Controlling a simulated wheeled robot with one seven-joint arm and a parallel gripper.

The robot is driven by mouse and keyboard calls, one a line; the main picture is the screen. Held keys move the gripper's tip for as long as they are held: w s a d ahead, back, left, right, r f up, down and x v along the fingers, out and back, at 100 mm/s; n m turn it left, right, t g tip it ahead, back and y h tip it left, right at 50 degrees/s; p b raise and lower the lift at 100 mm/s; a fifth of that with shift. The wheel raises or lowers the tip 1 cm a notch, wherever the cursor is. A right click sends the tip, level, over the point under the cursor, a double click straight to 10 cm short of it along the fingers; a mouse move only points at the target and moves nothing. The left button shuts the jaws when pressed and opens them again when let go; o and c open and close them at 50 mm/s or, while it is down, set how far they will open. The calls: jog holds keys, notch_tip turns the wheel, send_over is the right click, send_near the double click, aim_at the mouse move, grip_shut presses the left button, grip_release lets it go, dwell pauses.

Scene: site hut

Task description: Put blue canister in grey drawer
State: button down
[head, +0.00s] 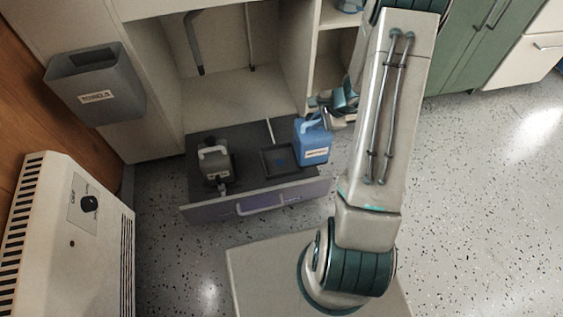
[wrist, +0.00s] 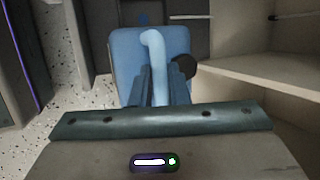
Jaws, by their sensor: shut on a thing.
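The blue canister (head: 314,147) has a light blue handle and a white label, and hangs upright at the right side of the pulled-out grey drawer (head: 255,199). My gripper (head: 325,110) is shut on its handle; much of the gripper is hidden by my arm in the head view. The wrist view shows the canister (wrist: 188,42) from above, with the gripper fingers (wrist: 160,88) around the handle. The drawer holds a dark square recess with a blue dot, left of the canister. I cannot tell whether the canister touches the drawer.
A grey canister (head: 215,160) stands in the left part of the drawer. A grey bin (head: 97,88) hangs on the cabinet side. A white heater (head: 68,240) stands at the lower left. The cabinet opening (head: 235,95) is above the drawer. Open floor (head: 480,200) lies to the right.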

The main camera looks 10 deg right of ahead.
jog(key=w+a+f+b, duration=0.6)
jog(key=a+f, duration=0.4)
jog(key=shift+f, duration=0.35)
dwell(0.4)
jog(key=c, duration=1.4)
grip_release()
jog(key=shift+s+f+b, duration=0.1)
jog(key=shift+s+b, duration=0.05)
jog(key=shift+b, duration=0.15)
